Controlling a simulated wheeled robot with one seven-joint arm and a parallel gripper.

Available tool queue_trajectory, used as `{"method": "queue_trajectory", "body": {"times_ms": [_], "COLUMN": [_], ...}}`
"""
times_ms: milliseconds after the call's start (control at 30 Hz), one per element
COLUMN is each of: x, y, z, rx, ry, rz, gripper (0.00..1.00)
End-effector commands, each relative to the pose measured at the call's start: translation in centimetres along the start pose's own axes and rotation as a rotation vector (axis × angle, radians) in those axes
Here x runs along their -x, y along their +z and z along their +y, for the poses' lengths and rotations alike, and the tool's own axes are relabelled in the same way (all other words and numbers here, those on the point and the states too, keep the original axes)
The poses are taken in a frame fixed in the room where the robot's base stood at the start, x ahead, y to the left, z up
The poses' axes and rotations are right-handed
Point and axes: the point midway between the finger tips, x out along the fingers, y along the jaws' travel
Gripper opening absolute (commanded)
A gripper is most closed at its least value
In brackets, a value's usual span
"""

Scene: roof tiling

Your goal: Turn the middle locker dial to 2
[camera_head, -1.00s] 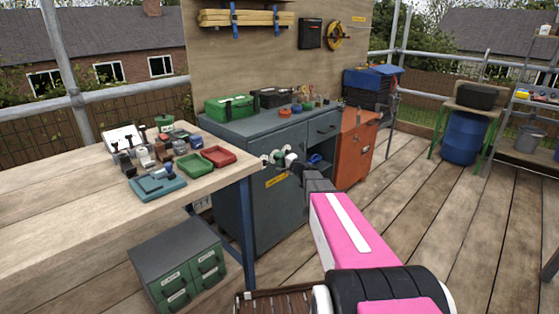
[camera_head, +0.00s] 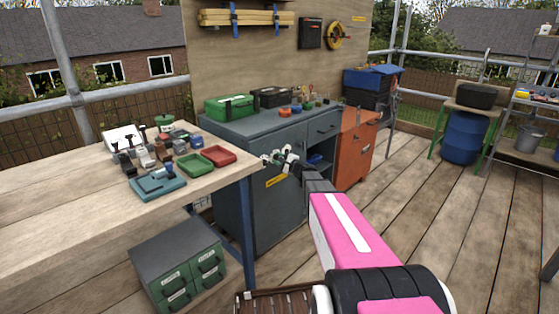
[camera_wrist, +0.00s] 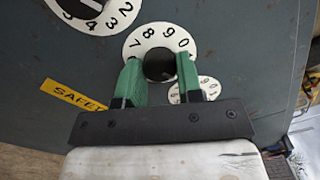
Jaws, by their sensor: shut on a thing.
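The middle dial (camera_wrist: 132,50) is a white numbered disc with a dark round knob (camera_wrist: 160,64) at its centre. In the wrist view 7, 8, 9 and 0 show along its upper arc; the lower part is hidden. My gripper (camera_wrist: 160,68) has green fingers either side of the knob and is shut on it. In the head view my gripper (camera_head: 294,164) is at the dials on the grey locker front (camera_head: 270,215); the numbers are too small to read there.
A second dial (camera_wrist: 120,17) shows at the upper left of the wrist view, and a third (camera_wrist: 177,97) is partly behind the right finger. A yellow safety label (camera_wrist: 72,95) is at the left. A workbench (camera_head: 70,205) stands left of the locker.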

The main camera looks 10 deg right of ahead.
Motion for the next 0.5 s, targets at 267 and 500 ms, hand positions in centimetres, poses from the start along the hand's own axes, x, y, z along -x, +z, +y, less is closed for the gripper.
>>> {"method": "queue_trajectory", "body": {"times_ms": [267, 500], "x": [0.02, 0.01], "y": [-0.07, -0.06], "z": [0.09, 0.07], "rx": [-0.003, -0.003], "ry": [0.001, 0.001], "rz": [0.002, 0.001], "gripper": [0.10, 0.59]}}
